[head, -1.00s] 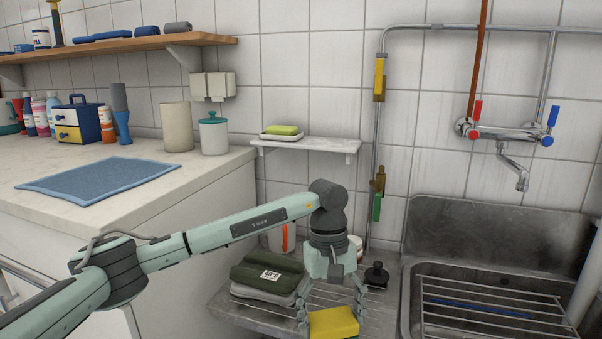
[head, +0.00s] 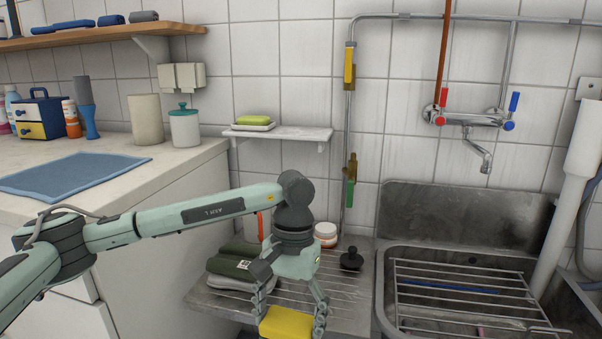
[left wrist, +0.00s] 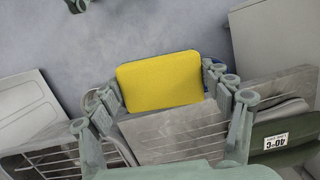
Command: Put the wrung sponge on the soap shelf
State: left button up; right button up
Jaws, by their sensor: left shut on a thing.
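My left gripper (head: 289,309) is shut on a yellow sponge (head: 286,324), low in the head view in front of the metal drainboard. The sponge (left wrist: 160,81) also shows in the left wrist view, held between the two fingers. The white soap shelf (head: 290,134) is on the tiled wall, above and beyond the gripper. A green soap bar (head: 253,120) lies on a white dish at the shelf's left end. The middle and right of the shelf are bare. My right gripper is in neither view.
Folded green and grey cloths (head: 234,268) lie on the drainboard (head: 215,299), near a black plunger-like knob (head: 351,259) and a white jar (head: 326,234). A sink with a wire rack (head: 450,287) is at right. A counter (head: 190,158) stands at left. A vertical pipe (head: 346,120) runs right of the shelf.

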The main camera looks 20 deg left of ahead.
aim_at(298, 133)
jog(key=z, duration=0.5)
jog(key=j+z, duration=0.1)
jog(key=z, duration=0.35)
jog(key=k+z, duration=0.1)
jog(key=z, duration=0.9)
jog(key=k+z, duration=0.1)
jog(key=z, duration=0.4)
jog(key=k+j+z, duration=0.2)
jog(key=z, duration=0.15)
jog(key=j+u, duration=0.1)
jog(key=u, duration=0.4)
jog(key=k+j+u, duration=0.1)
jog(key=u, duration=0.4)
jog(key=j+u, duration=0.1)
jog(key=u, duration=0.4)
jog(key=j+u, duration=0.15)
jog(key=u, duration=0.35)
